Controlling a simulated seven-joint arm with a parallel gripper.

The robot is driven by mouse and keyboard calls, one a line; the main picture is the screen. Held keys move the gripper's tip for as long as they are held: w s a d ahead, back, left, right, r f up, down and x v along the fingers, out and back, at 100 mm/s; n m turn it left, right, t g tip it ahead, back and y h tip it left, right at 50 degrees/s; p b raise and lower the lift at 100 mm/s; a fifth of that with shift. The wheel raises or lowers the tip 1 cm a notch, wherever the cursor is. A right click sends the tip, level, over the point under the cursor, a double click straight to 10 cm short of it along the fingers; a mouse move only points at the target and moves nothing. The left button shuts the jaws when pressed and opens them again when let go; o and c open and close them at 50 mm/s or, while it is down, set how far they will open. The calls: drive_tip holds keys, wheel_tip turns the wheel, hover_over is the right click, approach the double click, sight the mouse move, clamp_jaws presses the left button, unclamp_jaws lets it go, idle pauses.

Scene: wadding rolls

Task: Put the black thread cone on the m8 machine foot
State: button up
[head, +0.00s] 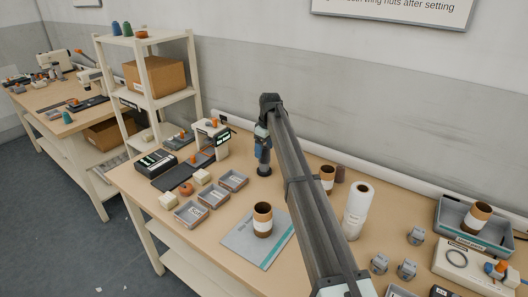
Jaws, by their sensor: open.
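My gripper (264,168) points straight down low over the bench, behind the grey-teal mat, with my arm reaching to it from the front. Its fingertips are small and dark here, and I cannot make out a thing between them. No black thread cone can be told for sure; a dark cone-like thing (340,174) stands behind the white roll, partly hidden. A small white machine (222,146) with a dark label stands left of my gripper. I cannot read an M8 mark on it or pick out its foot.
Grey trays (233,180) lie left of my gripper. A brown roll (262,218) stands on the mat (240,242). Another brown roll (327,180) and a white roll (357,208) stand right of my arm. Grey clamps (416,236) and a bin (452,216) are at right.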

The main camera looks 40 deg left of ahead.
sight(266, 148)
wheel_tip(266, 148, up, 10)
drive_tip(key=d, duration=0.1)
drive_tip(key=shift+d, duration=0.15)
drive_tip(key=shift+r, duration=0.1)
idle(0.5)
